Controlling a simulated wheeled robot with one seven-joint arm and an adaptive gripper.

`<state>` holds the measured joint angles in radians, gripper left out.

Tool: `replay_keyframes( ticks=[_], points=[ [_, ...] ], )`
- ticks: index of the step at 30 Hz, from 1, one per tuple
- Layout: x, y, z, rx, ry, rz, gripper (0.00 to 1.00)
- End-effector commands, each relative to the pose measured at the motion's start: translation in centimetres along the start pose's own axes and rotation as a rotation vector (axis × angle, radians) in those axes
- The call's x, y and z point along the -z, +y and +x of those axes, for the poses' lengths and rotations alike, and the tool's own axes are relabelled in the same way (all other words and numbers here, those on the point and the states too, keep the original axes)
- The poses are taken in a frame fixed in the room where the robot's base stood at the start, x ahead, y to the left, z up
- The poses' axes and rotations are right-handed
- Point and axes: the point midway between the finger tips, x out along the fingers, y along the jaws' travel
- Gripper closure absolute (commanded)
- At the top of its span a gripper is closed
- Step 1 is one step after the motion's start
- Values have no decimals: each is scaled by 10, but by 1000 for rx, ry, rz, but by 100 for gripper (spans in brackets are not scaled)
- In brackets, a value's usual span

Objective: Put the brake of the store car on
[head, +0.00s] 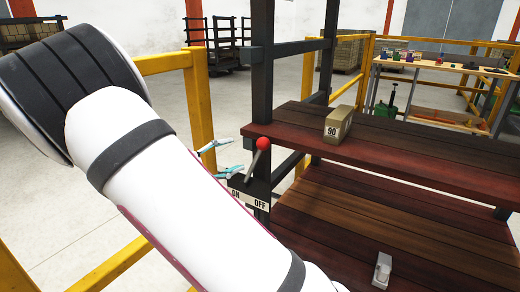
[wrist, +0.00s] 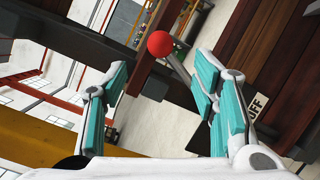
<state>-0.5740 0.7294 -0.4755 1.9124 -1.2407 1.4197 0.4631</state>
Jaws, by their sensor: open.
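The store car is a dark metal frame with red-brown plank decks (head: 400,155). Its brake lever has a red ball knob (head: 263,143) and a grey rod above a plate (head: 249,193) marked ON at left and OFF at right. The rod leans right, toward the OFF side. My gripper (head: 216,160) is open and empty, just left of the lever. In the wrist view the red knob (wrist: 160,43) shows between and beyond the fingertips of my gripper (wrist: 161,76). The right finger hides the lower rod. I see no contact with the knob.
A box marked 90 (head: 338,124) stands on the upper deck, and a small pale object (head: 382,270) on the lower one. A dark post (head: 262,80) rises behind the lever. A yellow rail (head: 199,105) stands left of the lever. A workbench (head: 440,66) is at the back right.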

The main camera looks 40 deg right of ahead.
Motion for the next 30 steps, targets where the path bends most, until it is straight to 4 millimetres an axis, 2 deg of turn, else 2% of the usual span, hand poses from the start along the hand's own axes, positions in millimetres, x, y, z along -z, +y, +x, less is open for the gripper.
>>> replay_keyframes(
  ticks=[9,15,21,30],
  points=[
    [0,-2,64,4,-4,1,46],
    [0,-2,94,3,-1,1,46],
    [0,-1,108,2,0,0,46],
    [0,-1,110,3,1,0,46]
  ],
)
